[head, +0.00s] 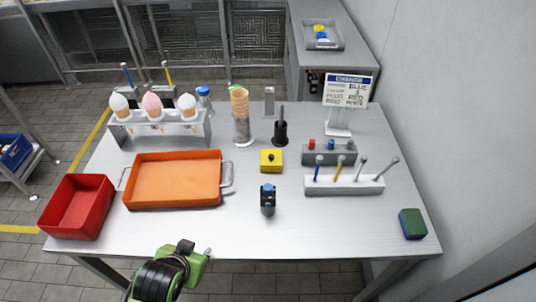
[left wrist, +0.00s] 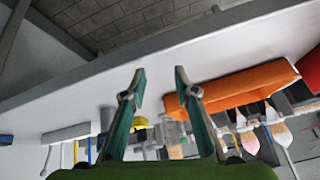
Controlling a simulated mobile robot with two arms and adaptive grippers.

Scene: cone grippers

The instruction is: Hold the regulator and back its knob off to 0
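The regulator (head: 268,199) is a small dark upright body with a blue knob (head: 268,188) on top. It stands near the front middle of the table in the head view. I cannot make it out for sure in the left wrist view. My left gripper (head: 207,253) is at the table's front edge, to the left of the regulator and nearer to me, apart from it. In the left wrist view its two fingers (left wrist: 160,75) are spread with nothing between them. My right gripper is in neither view.
An orange tray (head: 130,203) and a red bin (head: 72,233) lie left on the table. Behind the regulator stand a yellow block (head: 271,160) and a dark holder (head: 281,134). A white rack (head: 345,187) with several tools is at the right. Table around the regulator is clear.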

